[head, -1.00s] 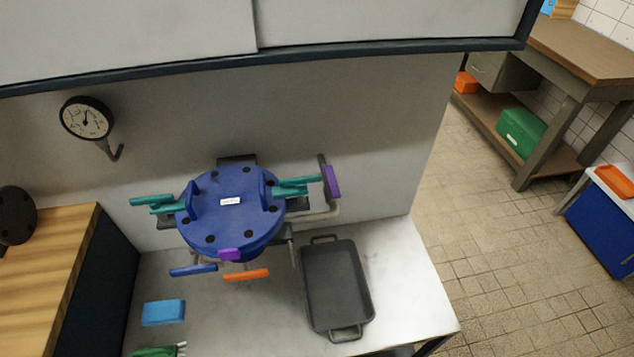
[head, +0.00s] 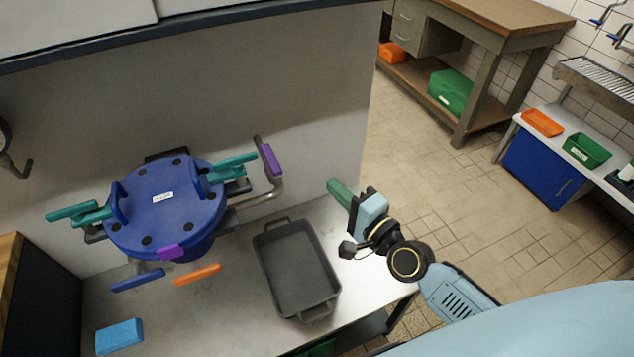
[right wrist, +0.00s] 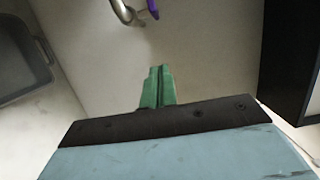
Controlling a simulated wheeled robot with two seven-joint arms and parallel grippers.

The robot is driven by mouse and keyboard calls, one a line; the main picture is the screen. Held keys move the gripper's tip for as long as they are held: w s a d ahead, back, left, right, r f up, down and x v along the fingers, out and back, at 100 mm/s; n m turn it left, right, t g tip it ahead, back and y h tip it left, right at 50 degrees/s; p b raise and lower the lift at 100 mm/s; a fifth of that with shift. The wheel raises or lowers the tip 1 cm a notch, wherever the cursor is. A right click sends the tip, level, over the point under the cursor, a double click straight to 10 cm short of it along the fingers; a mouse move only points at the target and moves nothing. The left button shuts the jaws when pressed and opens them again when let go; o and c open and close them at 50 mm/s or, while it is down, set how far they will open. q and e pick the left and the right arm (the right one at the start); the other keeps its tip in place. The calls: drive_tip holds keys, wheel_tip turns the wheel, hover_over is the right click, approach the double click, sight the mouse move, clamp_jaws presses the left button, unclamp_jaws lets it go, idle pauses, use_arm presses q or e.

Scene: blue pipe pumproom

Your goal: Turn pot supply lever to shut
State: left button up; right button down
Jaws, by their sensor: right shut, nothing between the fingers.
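A round blue pot (head: 165,208) with a label on its lid and teal clamps at its sides stands on the metal bench. A lever with a purple handle (head: 270,159) rises on the bent pipe at the pot's right; its purple end also shows at the top of the right wrist view (right wrist: 152,8). A blue handle (head: 137,280) and an orange handle (head: 197,273) stick out below the pot's front. I cannot tell which is the pot supply lever. My right gripper (head: 335,186) has green fingers, shut and empty, right of the purple handle and apart from it. My left gripper is out of view.
A dark grey tray (head: 298,272) sits on the bench between the pot and my right arm. A light blue block (head: 119,337) lies at the front left. The wall (head: 310,110) stands close behind the pot. Open floor (head: 440,190) lies to the right.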

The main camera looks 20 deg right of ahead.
sight(272, 164)
drive_tip(key=w+a+p, duration=0.1)
drive_tip(key=w+a, duration=0.5)
drive_tip(key=w, duration=0.2)
drive_tip(key=shift+w+a, duration=0.25)
drive_tip(key=shift+w, duration=0.1)
